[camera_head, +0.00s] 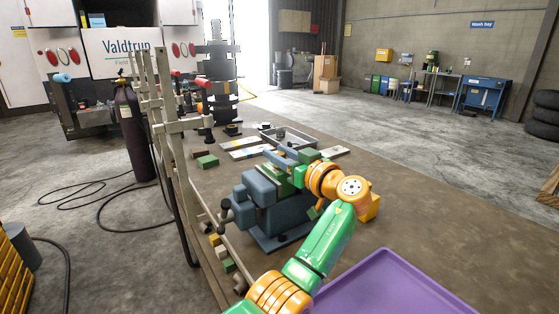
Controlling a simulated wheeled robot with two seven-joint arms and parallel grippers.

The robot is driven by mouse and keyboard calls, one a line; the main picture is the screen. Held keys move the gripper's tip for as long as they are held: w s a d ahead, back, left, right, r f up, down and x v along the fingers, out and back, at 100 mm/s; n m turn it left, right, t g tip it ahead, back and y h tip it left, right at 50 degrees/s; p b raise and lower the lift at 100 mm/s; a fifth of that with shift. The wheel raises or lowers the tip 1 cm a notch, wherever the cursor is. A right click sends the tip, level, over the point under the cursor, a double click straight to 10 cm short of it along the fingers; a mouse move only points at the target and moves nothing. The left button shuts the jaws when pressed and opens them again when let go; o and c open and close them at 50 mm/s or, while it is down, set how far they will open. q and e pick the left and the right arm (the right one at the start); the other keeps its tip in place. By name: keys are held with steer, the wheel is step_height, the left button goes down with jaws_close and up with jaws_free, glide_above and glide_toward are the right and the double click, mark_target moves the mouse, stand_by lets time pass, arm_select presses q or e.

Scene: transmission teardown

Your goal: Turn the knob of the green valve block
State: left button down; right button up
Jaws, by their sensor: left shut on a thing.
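The green valve block (280,173) is held in the blue-grey vise (262,188) on the table, partly covered by my left arm. My left arm, green and orange, reaches up from the bottom of the head view. Its orange wrist stands right beside the block. My left gripper (304,172) is at the block and is shut on its knob; the fingertips and the knob are mostly hidden, so the knob's angle cannot be told. My right gripper is not in view.
A purple tray (394,287) lies at the front right. Behind the vise are flat plates (243,142) and a grey tray (287,136). Small colored blocks (222,253) line the left table edge, beside a beige rack (166,110). The table's right side (440,215) is clear.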

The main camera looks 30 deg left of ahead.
mark_target(283, 156)
arm_select(q)
steer(key=shift+n+g, duration=0.5)
steer(key=shift+g, duration=0.2)
steer(key=c, duration=0.8)
jaws_free()
steer(key=o, duration=0.3)
steer(key=shift+a+f, duration=0.1)
steer(key=shift+a, duration=0.05)
steer(key=shift+d+f+b, duration=0.1)
steer(key=shift+d+b, duration=0.2)
steer(key=shift+d, duration=0.1)
steer(key=b+v, duration=0.2)
steer(key=v, duration=0.4)
steer(key=shift+s+d, duration=0.15)
steer(key=shift+d, duration=0.05)
steer(key=shift+a, duration=0.1)
